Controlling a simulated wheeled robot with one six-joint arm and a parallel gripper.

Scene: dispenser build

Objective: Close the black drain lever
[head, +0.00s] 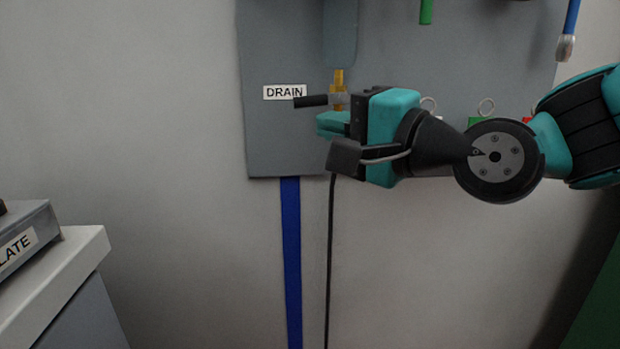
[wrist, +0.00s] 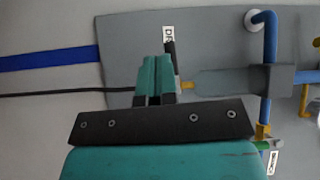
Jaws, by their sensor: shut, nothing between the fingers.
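The black drain lever (head: 311,101) points left from a brass valve (head: 338,88) below a clear vessel, beside the white DRAIN label (head: 284,92). My gripper (head: 327,124) is shut and empty, just below the valve and lever in the head view. In the wrist view the two teal fingers (wrist: 155,75) lie together. The black lever (wrist: 170,52) shows just past their tips, close to them; I cannot tell whether they touch. The DRAIN label (wrist: 168,33) is partly hidden there behind the lever.
The grey panel (head: 265,140) carries the valve, with a blue strip (head: 291,250) and a black cable (head: 331,260) hanging below it. A blue pipe (wrist: 270,45) shows in the wrist view. A white-topped cabinet (head: 60,270) stands at lower left. The space left of the panel is free.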

